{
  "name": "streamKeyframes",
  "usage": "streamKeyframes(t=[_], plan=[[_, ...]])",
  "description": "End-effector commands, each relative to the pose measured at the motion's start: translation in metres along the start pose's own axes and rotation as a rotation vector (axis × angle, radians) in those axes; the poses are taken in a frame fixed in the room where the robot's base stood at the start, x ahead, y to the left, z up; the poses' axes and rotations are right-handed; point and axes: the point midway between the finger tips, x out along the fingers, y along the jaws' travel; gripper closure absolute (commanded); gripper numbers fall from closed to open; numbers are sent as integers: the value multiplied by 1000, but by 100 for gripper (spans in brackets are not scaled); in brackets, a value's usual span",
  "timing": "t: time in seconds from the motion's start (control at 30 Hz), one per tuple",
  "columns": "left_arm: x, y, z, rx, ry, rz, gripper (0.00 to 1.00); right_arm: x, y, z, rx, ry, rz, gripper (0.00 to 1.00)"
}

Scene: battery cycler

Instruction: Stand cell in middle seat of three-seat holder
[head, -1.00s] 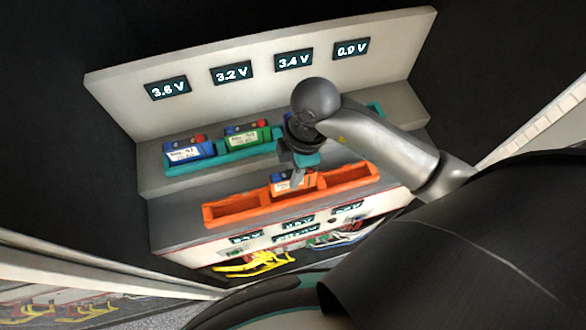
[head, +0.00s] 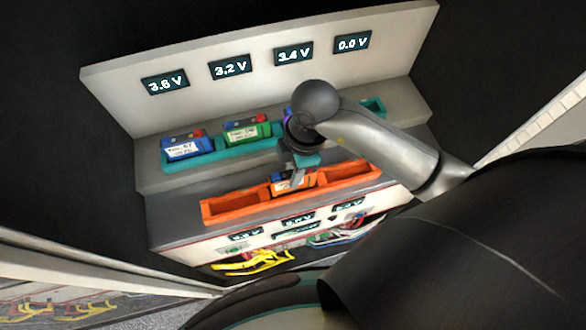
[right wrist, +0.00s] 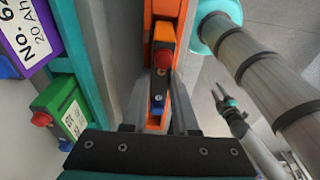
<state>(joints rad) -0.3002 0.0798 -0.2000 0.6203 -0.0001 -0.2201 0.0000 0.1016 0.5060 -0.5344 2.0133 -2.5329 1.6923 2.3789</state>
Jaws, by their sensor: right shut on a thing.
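The long orange three-seat holder (head: 240,208) lies on the lower step in the head view. Its left and right seats are empty. An orange cell (head: 282,187) with a white label and blue and red top stands upright at the middle seat. My right gripper (head: 293,180) reaches down over it and is shut on it. In the right wrist view the cell's red and blue terminals (right wrist: 160,85) show between the two fingers (right wrist: 160,105). How deep the cell sits is hidden. Another gripper, seemingly my left (right wrist: 222,98), shows small in the right wrist view.
A teal rack (head: 232,155) on the upper step holds a blue cell (head: 187,147), a green cell (head: 246,134) and a purple cell (right wrist: 25,35), partly behind my arm. Its right seat (head: 373,106) is empty under the 0.0 V display (head: 352,43). Yellow clips (head: 252,263) hang below.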

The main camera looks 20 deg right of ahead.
Motion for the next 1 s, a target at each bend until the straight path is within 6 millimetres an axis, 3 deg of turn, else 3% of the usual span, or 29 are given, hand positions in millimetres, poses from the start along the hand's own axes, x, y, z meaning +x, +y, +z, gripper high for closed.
streamKeyframes(t=[1.0], plan=[[8,0,1,0,0,0,50,12,0,2,0,1,1,100]])
